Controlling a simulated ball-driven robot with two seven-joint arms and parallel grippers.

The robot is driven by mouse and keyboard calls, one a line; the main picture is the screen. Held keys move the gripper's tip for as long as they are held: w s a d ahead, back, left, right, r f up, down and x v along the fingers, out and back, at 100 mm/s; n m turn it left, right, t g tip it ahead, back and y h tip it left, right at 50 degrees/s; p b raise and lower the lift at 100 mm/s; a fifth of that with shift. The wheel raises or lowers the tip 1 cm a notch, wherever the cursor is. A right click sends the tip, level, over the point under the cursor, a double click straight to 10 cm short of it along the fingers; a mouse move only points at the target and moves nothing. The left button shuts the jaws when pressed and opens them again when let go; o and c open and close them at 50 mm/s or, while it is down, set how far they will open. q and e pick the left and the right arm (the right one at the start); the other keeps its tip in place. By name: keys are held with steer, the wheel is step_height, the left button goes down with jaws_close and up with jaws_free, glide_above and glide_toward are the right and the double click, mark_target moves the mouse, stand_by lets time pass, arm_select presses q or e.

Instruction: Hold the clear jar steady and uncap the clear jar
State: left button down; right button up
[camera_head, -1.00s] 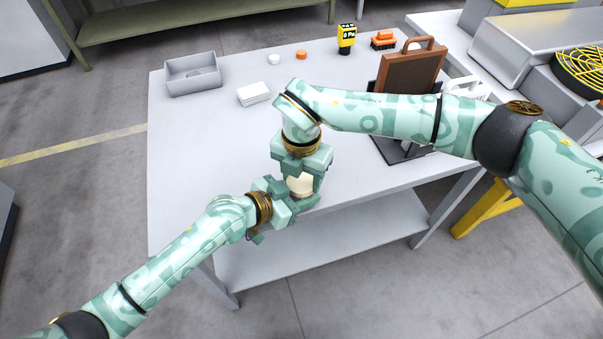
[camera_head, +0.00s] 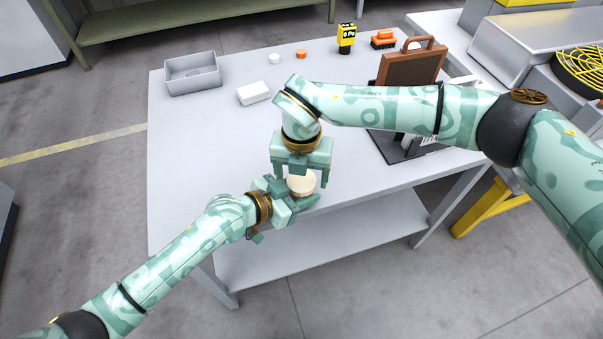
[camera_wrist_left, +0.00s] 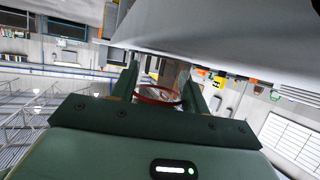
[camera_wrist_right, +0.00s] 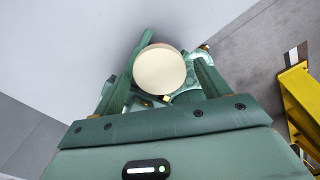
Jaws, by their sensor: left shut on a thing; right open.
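The clear jar (camera_wrist_left: 158,98) shows between my left fingers in the left wrist view, with a red ring around it. Its cream round lid (camera_head: 301,184) sits on top near the table's front edge, and is seen face-on in the right wrist view (camera_wrist_right: 159,69). My left gripper (camera_head: 294,197) is shut on the jar from the left, below the lid. My right gripper (camera_head: 301,178) points down above it, open, with one finger on each side of the lid and gaps between. The jar's body is mostly hidden by the lid and grippers in the head view.
The table's left part is clear.

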step_height(320, 180, up, 4)
steer(key=shift+r, duration=0.1)
arm_select(q)
steer(key=c, duration=0.6)
jaws_free()
steer(key=shift+c, duration=0.2)
